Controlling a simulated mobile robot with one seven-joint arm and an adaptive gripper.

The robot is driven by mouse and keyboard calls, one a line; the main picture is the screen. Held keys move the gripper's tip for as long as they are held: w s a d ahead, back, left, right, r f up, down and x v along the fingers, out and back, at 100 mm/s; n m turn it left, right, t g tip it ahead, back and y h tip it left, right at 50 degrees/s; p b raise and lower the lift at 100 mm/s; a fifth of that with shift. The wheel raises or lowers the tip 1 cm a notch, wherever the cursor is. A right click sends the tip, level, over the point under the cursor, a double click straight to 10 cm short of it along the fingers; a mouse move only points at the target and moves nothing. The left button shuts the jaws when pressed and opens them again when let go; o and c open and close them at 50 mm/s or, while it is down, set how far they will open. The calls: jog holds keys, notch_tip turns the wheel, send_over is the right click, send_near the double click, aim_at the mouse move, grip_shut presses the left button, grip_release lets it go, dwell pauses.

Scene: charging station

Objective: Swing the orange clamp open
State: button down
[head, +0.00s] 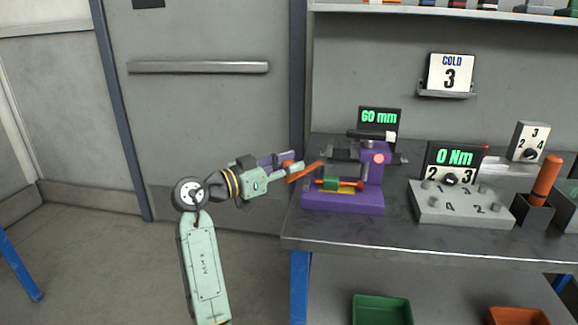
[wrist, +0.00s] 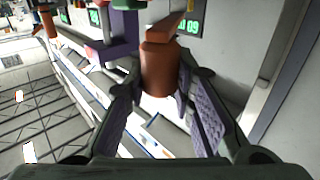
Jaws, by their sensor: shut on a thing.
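The orange clamp (head: 306,172) is a lever at the left end of a purple fixture (head: 343,204) on the bench. It slopes up to the right, away from my fingertips. My gripper (head: 292,167) is beside the fixture's left end, shut on the lever's outer end. In the wrist view, the orange lever (wrist: 159,66) sits between the two purple finger pads of my gripper (wrist: 160,85). A green part with orange ends (head: 333,184) lies in the fixture. The lever's joint with the fixture is hard to make out.
A display reading 60 mm (head: 379,117) stands behind the fixture. To the right are a grey numbered block (head: 462,210), a 0 Nm display (head: 456,158) and an orange handle in a dark holder (head: 546,178). Open floor lies left of the bench edge.

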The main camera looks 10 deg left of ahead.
jog(key=c, duration=1.3)
grip_release()
jog(key=shift+d, duration=0.1)
jog(key=shift+c, duration=0.2)
jog(key=v, duration=1.2)
jog(key=shift+w, duration=0.1)
